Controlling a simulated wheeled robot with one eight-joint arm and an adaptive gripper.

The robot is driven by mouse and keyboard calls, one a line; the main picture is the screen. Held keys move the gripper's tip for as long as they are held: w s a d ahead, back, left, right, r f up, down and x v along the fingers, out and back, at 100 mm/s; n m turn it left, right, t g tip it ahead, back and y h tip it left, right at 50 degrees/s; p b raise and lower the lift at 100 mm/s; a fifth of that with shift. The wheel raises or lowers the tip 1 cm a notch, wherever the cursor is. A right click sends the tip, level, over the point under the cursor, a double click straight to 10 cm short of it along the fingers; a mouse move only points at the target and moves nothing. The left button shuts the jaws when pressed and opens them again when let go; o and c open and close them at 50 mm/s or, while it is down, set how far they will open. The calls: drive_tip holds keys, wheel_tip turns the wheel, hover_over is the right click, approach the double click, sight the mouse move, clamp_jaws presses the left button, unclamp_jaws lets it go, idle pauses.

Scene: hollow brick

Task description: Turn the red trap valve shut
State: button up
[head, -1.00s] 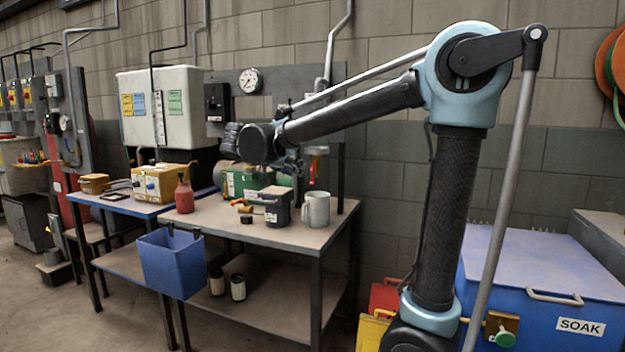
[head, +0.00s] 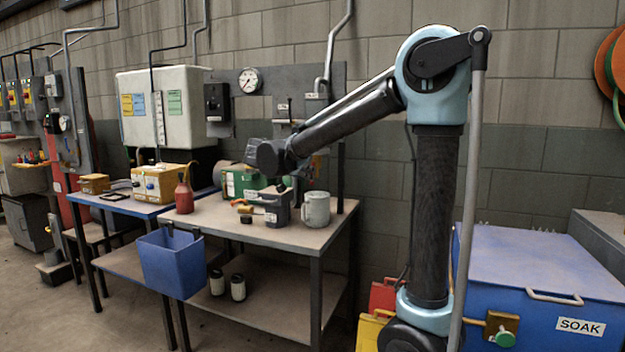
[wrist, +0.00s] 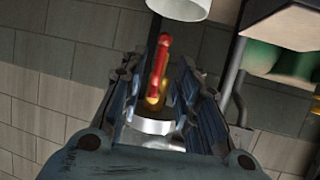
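In the wrist view, the trap valve's red lever (wrist: 161,58) stands between the two fingers of my gripper (wrist: 158,70), near the fingertips. The lever runs up the picture from a brass-coloured valve body (wrist: 157,98). A pale metal ring or pipe piece (wrist: 152,125) shows below the brass. The fingers are spread, with gaps on both sides of the lever, so my gripper is open. In the head view my forearm and wrist cover the valve and the fingers.
A red bottle (head: 184,197) stands further left. A pale cylinder end (wrist: 180,8) sits just beyond the lever.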

drive_tip(key=shift+x, duration=2.75)
clamp_jaws()
